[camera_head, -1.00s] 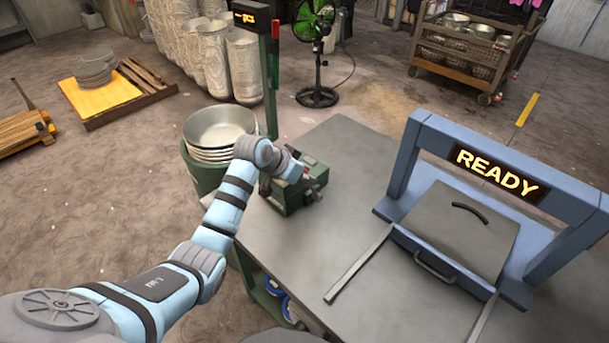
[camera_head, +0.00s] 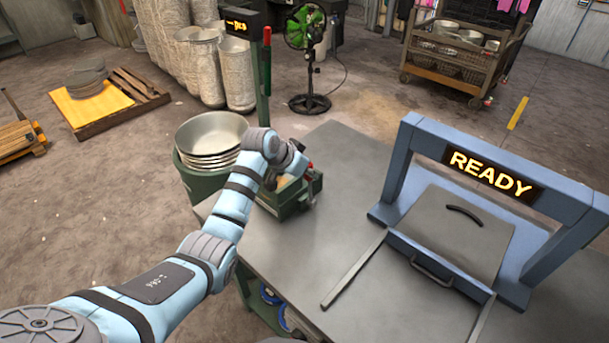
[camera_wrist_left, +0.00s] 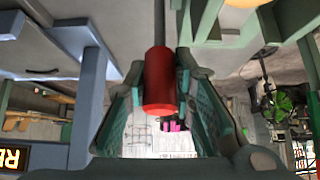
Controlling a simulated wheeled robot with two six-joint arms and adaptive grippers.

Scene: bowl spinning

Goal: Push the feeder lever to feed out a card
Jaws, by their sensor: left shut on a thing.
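The feeder (camera_head: 293,203) is a small dark green box on the near left part of the grey table. Its lever has a red handle (camera_head: 311,172) at the box's right side. My left gripper (camera_head: 303,168) is at this handle, its fingers mostly hidden behind my wrist in the head view. In the left wrist view, the red handle (camera_wrist_left: 160,85) is a cylinder on a grey rod, between the two fingers, which are shut on it. A small tan patch shows at the feeder, partly behind my arm; I cannot tell whether it is a card. My right gripper is not in view.
A blue frame with a READY sign (camera_head: 490,174) stands over a grey plate on the right of the table (camera_head: 335,160). Stacked metal bowls (camera_head: 212,135) stand left of the feeder. A post with a display (camera_head: 243,25) rises behind them.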

